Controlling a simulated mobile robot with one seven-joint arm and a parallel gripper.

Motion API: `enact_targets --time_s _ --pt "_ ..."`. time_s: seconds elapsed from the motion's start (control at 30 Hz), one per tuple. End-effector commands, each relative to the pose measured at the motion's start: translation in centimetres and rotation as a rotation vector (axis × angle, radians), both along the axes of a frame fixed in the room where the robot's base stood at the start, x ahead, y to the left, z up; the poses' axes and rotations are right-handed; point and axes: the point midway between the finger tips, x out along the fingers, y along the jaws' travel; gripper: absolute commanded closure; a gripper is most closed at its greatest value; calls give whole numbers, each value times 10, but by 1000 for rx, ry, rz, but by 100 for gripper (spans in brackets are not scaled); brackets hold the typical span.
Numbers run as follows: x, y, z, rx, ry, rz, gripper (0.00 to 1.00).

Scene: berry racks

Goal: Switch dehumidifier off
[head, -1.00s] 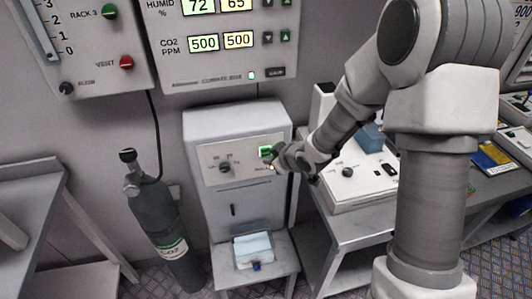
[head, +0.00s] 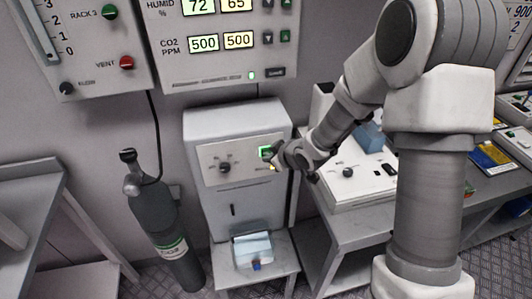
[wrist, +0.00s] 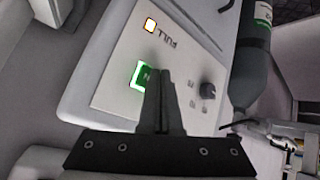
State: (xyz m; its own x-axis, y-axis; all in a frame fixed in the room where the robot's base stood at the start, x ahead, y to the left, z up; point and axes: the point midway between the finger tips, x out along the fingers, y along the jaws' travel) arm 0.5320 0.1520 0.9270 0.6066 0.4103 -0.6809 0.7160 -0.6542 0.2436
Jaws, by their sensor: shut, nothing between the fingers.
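The dehumidifier (head: 236,118) is a pale grey cabinet standing in the middle of the head view. Its front panel has a dark knob (head: 225,167) and a green-lit switch (head: 264,152). My gripper (head: 272,155) is at the switch side of the panel. In the wrist view its shut, empty fingers (wrist: 161,75) overlap the right part of the switch and hide some of it. I cannot tell whether they touch it.
A dark gas cylinder (head: 165,225) stands to the left of the cabinet. A bench with a white device (head: 350,185) is close on the right, under my arm. A low stand with a blue-white box (head: 252,249) is in front. Wall control panels (head: 215,75) hang above.

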Motion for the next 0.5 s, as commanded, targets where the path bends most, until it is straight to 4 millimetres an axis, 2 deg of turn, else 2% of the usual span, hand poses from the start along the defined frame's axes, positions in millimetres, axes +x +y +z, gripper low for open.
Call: enact_targets --time_s 0.5 --pt "6 2 0 0 -1 0 100"
